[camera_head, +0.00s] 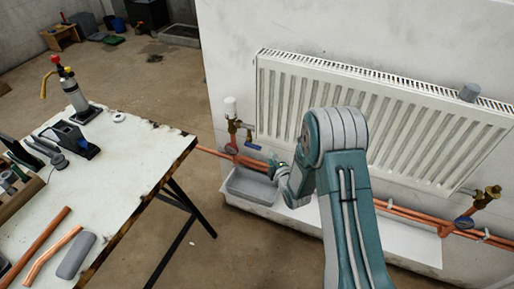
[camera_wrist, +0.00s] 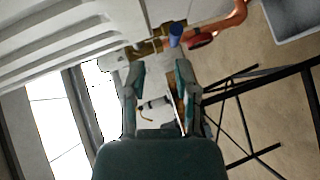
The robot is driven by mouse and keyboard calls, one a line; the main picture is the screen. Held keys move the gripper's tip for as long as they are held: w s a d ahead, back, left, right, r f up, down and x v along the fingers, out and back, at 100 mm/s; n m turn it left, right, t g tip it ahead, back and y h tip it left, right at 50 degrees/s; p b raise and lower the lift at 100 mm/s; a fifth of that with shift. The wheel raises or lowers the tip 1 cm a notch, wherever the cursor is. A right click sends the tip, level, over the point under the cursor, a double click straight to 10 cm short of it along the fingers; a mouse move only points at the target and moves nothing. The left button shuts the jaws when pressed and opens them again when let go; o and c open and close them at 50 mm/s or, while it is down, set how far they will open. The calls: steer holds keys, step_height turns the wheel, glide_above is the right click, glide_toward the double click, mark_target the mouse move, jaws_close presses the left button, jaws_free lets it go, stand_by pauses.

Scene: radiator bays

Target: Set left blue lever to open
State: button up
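The left blue lever (camera_head: 252,147) sits low on the brass valve below the white thermostat head, at the radiator's left end. It lies roughly horizontal in the head view. In the wrist view a blue part (camera_wrist: 176,34), seemingly this lever, shows near a brass fitting, just beyond the fingertips. My gripper (camera_head: 276,168) is a little to the right of and below the lever in the head view. In the wrist view its two fingers (camera_wrist: 160,66) stand apart with nothing held between them. Contact with the lever does not show.
The white radiator (camera_head: 375,115) hangs on the wall behind my arm. Copper pipes (camera_head: 212,154) run low along it. A grey tray (camera_head: 246,187) lies beneath the valve. A workbench (camera_head: 120,165) with tools stands at left. Open floor lies between bench and wall.

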mark_target(257, 148)
steer(key=shift+n+y, duration=0.4)
steer(key=shift+n, duration=0.2)
steer(key=x, duration=0.3)
steer(key=f+x, duration=0.1)
steer(key=x, duration=0.3)
steer(key=f+x, duration=0.1)
steer(key=x, duration=0.3)
steer(key=shift+s+a+f, duration=0.2)
steer(key=shift+s+a, duration=0.1)
steer(key=shift+s, duration=0.15)
jaws_close()
